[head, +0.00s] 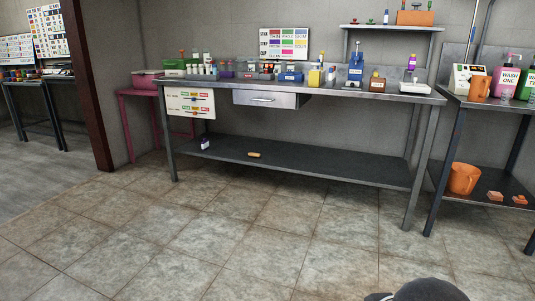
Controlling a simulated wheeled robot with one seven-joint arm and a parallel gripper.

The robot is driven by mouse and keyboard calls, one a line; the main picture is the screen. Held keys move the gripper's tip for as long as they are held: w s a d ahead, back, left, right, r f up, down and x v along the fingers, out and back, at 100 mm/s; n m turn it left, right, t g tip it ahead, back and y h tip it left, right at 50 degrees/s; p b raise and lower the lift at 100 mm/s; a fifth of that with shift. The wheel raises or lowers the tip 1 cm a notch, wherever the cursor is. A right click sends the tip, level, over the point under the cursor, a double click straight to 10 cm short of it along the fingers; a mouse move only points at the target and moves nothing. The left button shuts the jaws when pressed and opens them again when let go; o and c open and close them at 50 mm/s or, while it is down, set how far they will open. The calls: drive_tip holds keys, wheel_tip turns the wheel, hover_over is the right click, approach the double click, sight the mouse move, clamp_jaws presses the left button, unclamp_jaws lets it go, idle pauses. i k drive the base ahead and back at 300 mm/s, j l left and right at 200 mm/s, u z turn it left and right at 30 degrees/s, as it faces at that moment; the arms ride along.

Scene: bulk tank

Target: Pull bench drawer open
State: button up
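The bench (300,163) is a long steel table with a lower shelf, standing against the grey wall. Its drawer (268,99) hangs under the top, left of the middle, with a light metal front and a small bar handle (262,100). The drawer looks shut or nearly so; I cannot tell exactly from this distance. My gripper is not in view. A dark rounded shape (425,290) at the bottom edge seems to be part of my own body.
Bottles and boxes line the bench top. A sign board (190,103) hangs left of the drawer. A small bottle (205,143) and a tan item (254,155) lie on the lower shelf. The tiled floor ahead is clear.

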sight(288, 100)
drive_tip(key=i+u, duration=0.15)
drive_tip(key=i, duration=0.4)
drive_tip(key=i+l+u, duration=0.1)
drive_tip(key=i, duration=0.45)
drive_tip(key=i+l+u, duration=0.15)
drive_tip(key=i, duration=0.4)
drive_tip(key=l, duration=0.1)
